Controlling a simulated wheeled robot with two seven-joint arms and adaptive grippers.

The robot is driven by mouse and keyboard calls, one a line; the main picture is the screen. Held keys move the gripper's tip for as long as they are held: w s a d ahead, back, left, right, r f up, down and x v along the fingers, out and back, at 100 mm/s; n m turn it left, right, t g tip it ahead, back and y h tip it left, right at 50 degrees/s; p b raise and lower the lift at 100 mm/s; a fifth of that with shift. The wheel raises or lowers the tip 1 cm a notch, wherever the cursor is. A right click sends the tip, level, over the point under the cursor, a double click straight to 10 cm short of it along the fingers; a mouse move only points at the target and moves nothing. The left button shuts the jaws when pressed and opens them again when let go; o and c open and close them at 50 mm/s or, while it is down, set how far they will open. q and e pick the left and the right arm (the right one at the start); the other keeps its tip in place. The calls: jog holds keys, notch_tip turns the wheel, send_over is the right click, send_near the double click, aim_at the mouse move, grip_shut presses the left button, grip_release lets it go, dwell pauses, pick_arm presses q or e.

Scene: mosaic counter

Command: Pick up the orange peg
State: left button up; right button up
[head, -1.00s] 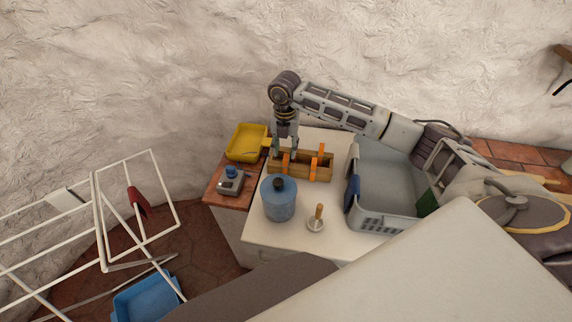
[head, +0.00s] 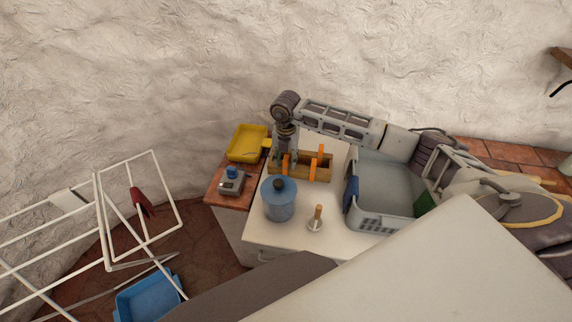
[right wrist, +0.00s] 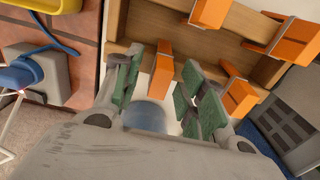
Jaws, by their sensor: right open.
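Orange pegs are clipped on the walls of a wooden box (head: 303,173) on the white counter. In the right wrist view one orange peg (right wrist: 162,77) sits between the green-padded fingers of my right gripper (right wrist: 158,82). That gripper is open, with gaps to the peg. In the head view my right gripper (head: 284,157) points down over the left end of the box, partly covering an orange peg (head: 285,168). Another orange peg (head: 320,162) stands to the right on the box. The left gripper is not in view.
A blue jar (head: 279,203) stands close in front of the box. A wooden-handled object (head: 317,217) is to its right. A grey basket (head: 380,218) stands right; a yellow tray (head: 247,141) and a grey device (head: 231,184) are left. The counter's front is clear.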

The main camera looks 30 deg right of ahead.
jog(key=shift+f, duration=0.5)
jog(key=c, duration=0.9)
